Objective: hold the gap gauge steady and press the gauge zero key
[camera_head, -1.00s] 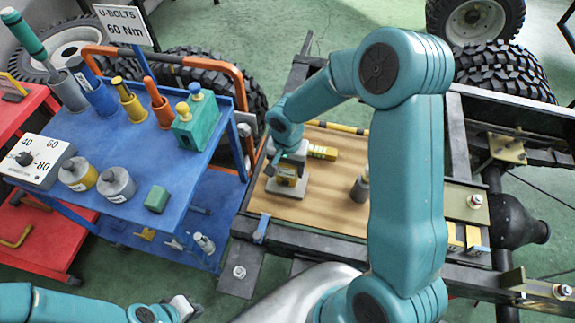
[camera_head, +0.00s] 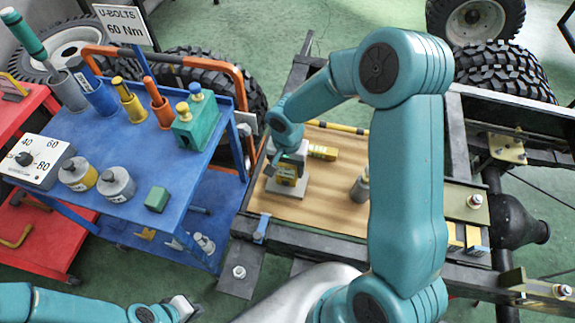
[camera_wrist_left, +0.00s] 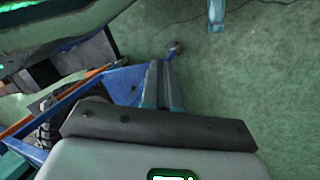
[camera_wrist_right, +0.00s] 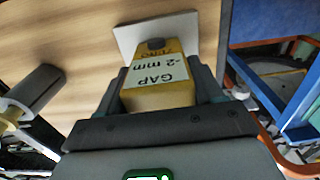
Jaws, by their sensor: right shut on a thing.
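The gap gauge is a small yellow block on a pale plate (camera_head: 290,192) on the wooden board. In the right wrist view the gauge (camera_wrist_right: 158,92) shows a white label reading "GAP -2 mm". The dark round zero key (camera_wrist_right: 155,43) is on the gauge beyond the label, with "ZERO" printed beside it. My right gripper (camera_wrist_right: 170,88) is shut on the gauge, with a finger at each side. My left gripper (camera_head: 186,308) is low at the bottom left of the head view, away from the gauge. Its fingers (camera_wrist_left: 159,68) are together and empty over the floor.
A blue cart (camera_head: 170,185) with tool cups, two weights and a green block stands left of the board (camera_head: 325,200).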

